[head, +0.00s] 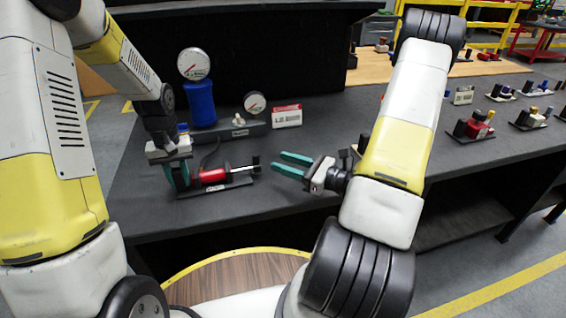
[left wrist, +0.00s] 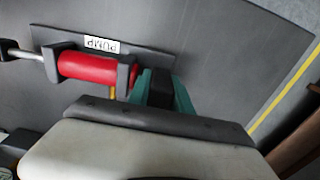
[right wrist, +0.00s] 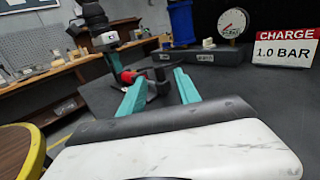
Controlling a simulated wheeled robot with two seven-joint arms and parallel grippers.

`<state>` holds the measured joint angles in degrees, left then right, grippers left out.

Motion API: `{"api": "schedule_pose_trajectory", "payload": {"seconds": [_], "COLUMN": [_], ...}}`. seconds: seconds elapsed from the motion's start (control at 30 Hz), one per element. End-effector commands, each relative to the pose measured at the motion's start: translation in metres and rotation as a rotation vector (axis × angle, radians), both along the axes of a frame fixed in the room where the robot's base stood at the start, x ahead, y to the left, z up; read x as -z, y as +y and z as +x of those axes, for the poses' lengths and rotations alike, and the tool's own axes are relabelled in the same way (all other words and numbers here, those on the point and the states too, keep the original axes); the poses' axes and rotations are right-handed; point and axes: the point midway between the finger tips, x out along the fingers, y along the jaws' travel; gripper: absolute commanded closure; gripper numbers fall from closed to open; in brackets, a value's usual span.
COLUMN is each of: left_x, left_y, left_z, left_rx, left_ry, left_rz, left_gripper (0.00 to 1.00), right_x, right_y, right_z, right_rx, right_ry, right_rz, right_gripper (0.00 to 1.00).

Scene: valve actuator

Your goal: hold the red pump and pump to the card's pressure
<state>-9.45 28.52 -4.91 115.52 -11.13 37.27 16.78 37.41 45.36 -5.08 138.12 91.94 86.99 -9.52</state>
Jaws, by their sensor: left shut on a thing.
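The red pump (head: 212,175) lies on its black base on the table; it also shows in the left wrist view (left wrist: 95,68) beside a "PUMP" label. Its rod and black handle (head: 256,163) stick out to the right. My left gripper (head: 180,178) is shut on the dark block at the pump's left end. My right gripper (head: 283,164) is open and empty, right of the handle and apart from it. The card (right wrist: 286,48) reads "CHARGE 1.0 BAR". A round gauge (head: 254,103) stands left of the card; its reading is too small to tell.
A blue cylinder (head: 201,103) with a larger gauge (head: 193,64) on top stands behind the pump. A grey block with a small pale knob (head: 239,120) is beside it. Several small valve units (head: 475,126) sit far right. The table front is clear.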

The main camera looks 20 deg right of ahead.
Motion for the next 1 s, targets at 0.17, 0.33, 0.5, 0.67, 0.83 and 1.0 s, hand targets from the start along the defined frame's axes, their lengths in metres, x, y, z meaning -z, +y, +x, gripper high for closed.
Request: {"api": "schedule_pose_trajectory", "payload": {"seconds": [0.17, 0.33, 0.5, 0.67, 0.83, 1.0], "left_x": [0.005, 0.005, 0.005, 0.005, 0.005, 0.005], "left_y": [0.003, 0.003, 0.003, 0.003, 0.003, 0.003], "left_z": [-0.004, -0.004, -0.004, -0.004, -0.004, -0.004], "left_rx": [-0.003, -0.003, -0.004, -0.004, -0.004, -0.004], "left_ry": [0.014, 0.014, 0.014, 0.014, 0.014, 0.014], "left_rz": [0.004, 0.004, 0.004, 0.004, 0.004, 0.004], "left_gripper": [1.0, 1.0, 1.0, 1.0, 1.0, 1.0], "right_x": [0.0, -0.001, 0.004, 0.01, 0.014, 0.013], "right_y": [-0.008, -0.034, -0.067, -0.093, -0.103, -0.086], "right_z": [0.007, 0.021, 0.026, 0.025, 0.023, 0.027], "right_rx": [-0.036, -0.176, -0.351, -0.47, -0.523, -0.53], "right_ry": [-0.021, -0.064, -0.06, -0.027, -0.001, 0.002], "right_rz": [0.012, 0.042, 0.04, 0.017, 0.001, 0.001], "right_gripper": [0.98, 1.0, 1.0, 1.0, 1.0, 1.0]}}
